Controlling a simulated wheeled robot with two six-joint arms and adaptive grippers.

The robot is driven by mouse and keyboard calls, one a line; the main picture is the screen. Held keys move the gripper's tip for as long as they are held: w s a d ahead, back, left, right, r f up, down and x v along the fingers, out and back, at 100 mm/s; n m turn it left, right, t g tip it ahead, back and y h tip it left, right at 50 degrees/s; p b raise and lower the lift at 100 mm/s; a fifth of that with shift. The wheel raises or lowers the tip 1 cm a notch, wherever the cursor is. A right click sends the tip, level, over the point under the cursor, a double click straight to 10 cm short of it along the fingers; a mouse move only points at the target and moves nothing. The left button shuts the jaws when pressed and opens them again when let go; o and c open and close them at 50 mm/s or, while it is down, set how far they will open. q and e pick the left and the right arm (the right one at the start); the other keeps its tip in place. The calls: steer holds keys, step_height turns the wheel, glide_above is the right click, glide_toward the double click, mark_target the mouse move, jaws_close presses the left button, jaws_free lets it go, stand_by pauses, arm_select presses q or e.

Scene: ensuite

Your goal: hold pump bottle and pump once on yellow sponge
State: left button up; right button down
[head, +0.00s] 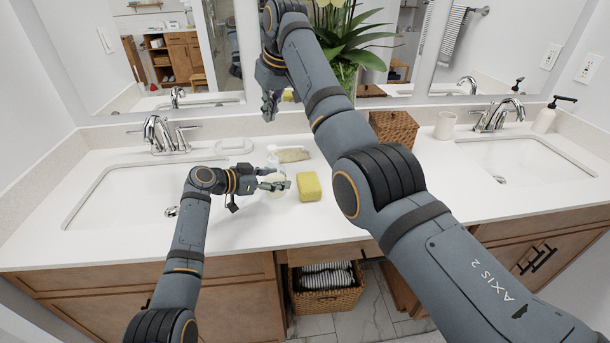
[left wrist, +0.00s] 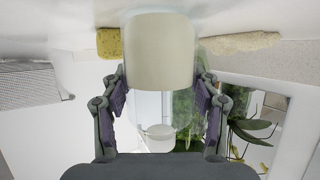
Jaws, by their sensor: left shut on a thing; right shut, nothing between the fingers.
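The pump bottle (head: 276,176) is pale, with a light pump head, and stands upright near the left basin in the head view. My left gripper (head: 277,185) is shut on its body from the left. In the left wrist view the pale bottle body (left wrist: 160,52) fills the space between the fingers (left wrist: 160,100). The yellow sponge (head: 309,187) lies flat on the counter just right of the bottle, and shows beside it in the left wrist view (left wrist: 109,42). My right gripper (head: 269,106) is shut and empty, raised high behind the bottle and above the counter.
A beige oblong item (head: 293,155) lies behind the bottle, and a white soap dish (head: 235,146) sits to its left. A wicker box (head: 395,130) and a potted plant (head: 352,45) stand at the back, partly behind my right arm. The counter in front of the sponge is clear.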

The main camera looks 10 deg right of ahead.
stand_by(0.3)
arm_select(q)
steer(key=o, duration=1.6)
steer(key=shift+c, duration=0.2)
steer(key=shift+a, duration=0.1)
steer(key=v, duration=1.1)
steer(key=shift+s+a+r, duration=0.15)
steer(key=shift+s+a, duration=0.05)
steer(key=shift+a, duration=0.1)
